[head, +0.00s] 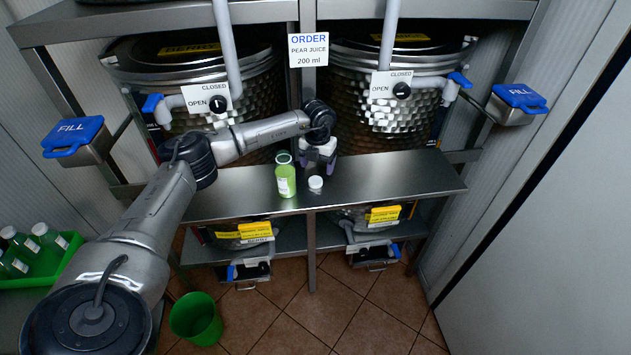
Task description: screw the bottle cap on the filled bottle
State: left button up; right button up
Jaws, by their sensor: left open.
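The filled bottle (286,182) stands upright on the steel shelf, green with a pale label. No cap shows on its mouth. The white bottle cap (315,184) rests on the shelf just right of the bottle. My left gripper (317,166) is open above and slightly behind the cap, close to the bottle's right side. Nothing shows between its fingers. I cannot tell whether a finger touches the bottle. My right gripper is out of view.
The steel shelf (408,181) is clear to the right. Two metal tanks (372,118) with valves marked closed stand behind it. An order sign (308,50) reads pear juice 200 ml. A green crate (58,265) of bottles and a green bin (196,320) are lower left.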

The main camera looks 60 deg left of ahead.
aim_at(316, 179)
pick_arm(q)
jog(key=f, duration=0.2)
jog(key=f+p, duration=0.1)
jog(key=f, duration=0.1)
jog(key=shift+s+f, duration=0.2)
jog(key=shift+f, duration=0.45)
jog(key=shift+c, duration=0.8)
jog(key=c, duration=0.8)
jog(key=shift+r, duration=0.15)
